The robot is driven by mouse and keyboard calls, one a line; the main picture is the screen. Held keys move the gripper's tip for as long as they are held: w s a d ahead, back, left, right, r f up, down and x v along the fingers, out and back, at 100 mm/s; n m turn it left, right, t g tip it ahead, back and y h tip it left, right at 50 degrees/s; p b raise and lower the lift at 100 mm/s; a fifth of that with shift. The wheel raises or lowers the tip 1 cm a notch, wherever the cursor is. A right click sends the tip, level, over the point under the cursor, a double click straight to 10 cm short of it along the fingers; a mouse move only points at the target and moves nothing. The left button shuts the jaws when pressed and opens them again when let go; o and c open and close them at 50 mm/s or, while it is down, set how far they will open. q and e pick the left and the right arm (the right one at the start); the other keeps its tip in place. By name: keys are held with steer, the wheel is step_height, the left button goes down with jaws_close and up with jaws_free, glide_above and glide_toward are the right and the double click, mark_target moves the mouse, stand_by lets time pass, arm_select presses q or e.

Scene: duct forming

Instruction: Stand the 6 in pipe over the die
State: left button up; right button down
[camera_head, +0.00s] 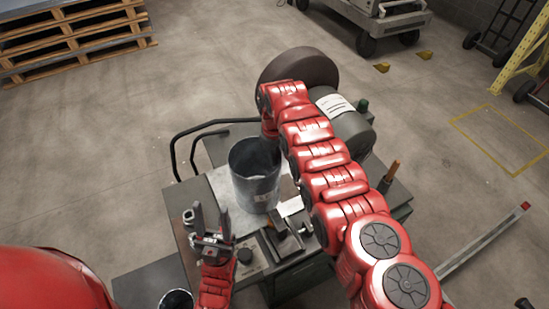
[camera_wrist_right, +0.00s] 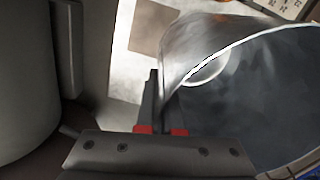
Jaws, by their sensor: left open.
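I cannot make out the die. My left gripper (camera_head: 211,222) is open and empty, left of and nearer than the pipe.
A large dark wheel (camera_head: 300,68) and a grey drum (camera_head: 350,130) stand behind. A black tube handle (camera_head: 190,133) borders the left.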

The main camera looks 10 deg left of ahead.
steer(key=shift+f+b, duration=0.3)
steer(key=shift+b, duration=0.05)
stand_by(0.6)
steer(key=c, duration=1)
jaws_free()
steer(key=shift+r, duration=0.45)
step_height(320, 180, up, 14)
steer(key=b, duration=0.3)
steer(key=shift+s+f, duration=0.1)
steer(key=shift+r+p, duration=1)
steer(key=shift+r, duration=0.4)
